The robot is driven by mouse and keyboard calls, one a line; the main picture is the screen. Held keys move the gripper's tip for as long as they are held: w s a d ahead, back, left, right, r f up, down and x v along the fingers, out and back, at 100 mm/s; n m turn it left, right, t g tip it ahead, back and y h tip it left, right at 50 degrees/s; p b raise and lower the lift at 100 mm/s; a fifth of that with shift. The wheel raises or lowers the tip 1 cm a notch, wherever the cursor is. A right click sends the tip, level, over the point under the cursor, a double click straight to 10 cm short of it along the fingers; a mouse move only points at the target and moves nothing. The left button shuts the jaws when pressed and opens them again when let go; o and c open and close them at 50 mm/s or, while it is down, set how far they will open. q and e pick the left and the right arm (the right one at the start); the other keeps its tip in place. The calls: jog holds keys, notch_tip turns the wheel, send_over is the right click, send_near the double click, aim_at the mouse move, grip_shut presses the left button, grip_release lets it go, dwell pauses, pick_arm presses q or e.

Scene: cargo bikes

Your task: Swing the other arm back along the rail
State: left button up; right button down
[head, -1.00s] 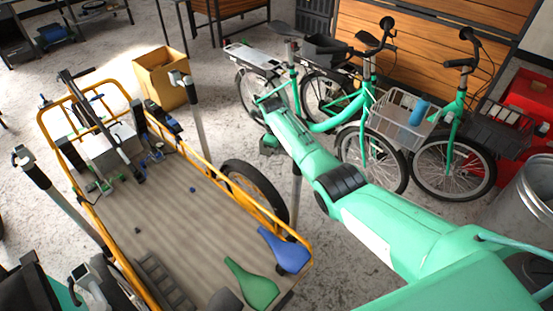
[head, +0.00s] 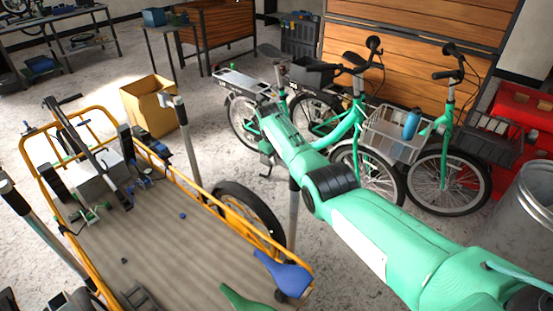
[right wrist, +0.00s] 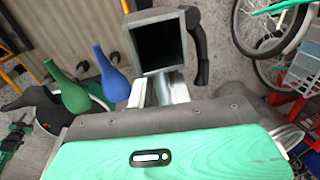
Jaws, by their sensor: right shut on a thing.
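The cargo bike's yellow rail (head: 185,180) runs along its slatted deck (head: 175,245). A silver post (head: 190,135) with a dark clamp top stands by the rail's far side; another silver post (head: 40,225) leans at the left. A third post (head: 293,215) shows under my mint right arm, its top hidden. In the right wrist view a grey square-mouthed arm end (right wrist: 158,45) with a black handle stands just ahead of my right gripper (right wrist: 160,90). My right gripper is shut on it; the fingertips are hard to make out. My left gripper is not in view.
Mint bikes (head: 360,135) stand close beyond my right arm. A cardboard box (head: 152,105) is behind the rail. A metal bin (head: 525,215) stands at the right.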

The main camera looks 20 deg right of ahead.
jog(key=shift+d, duration=0.1)
jog(key=c, duration=1.3)
grip_release()
jog(key=shift+r, duration=0.1)
jog(key=shift+r, duration=0.2)
jog(key=b+v, duration=0.1)
jog(key=v, duration=1.2)
